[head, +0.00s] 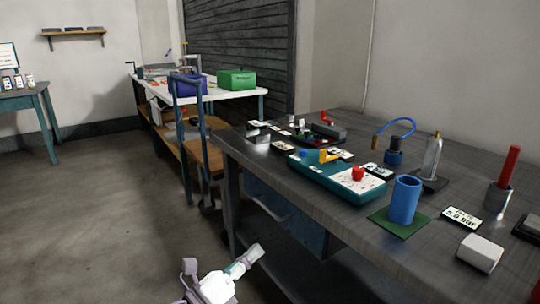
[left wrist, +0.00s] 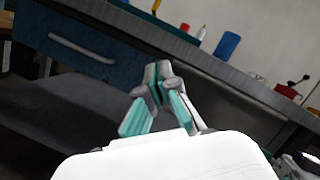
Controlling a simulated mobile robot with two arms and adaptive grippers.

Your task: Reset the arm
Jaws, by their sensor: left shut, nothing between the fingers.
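My left gripper (head: 252,258) shows low in the head view, in front of the grey workbench (head: 300,152) and below its top. In the left wrist view the left gripper (left wrist: 158,68) has its fingertips together, with nothing between them. Behind the fingers are the bench's front edge and a blue drawer (left wrist: 85,45). The fingers touch nothing that I can see.
On the workbench stand a blue cylinder (head: 405,200) on a green plate, a teal box with a red knob (head: 358,174), a grey roll (head: 480,252) and a red-handled tool (head: 508,170). A white-topped table (head: 240,94) stands behind. The floor (head: 90,220) at left is clear.

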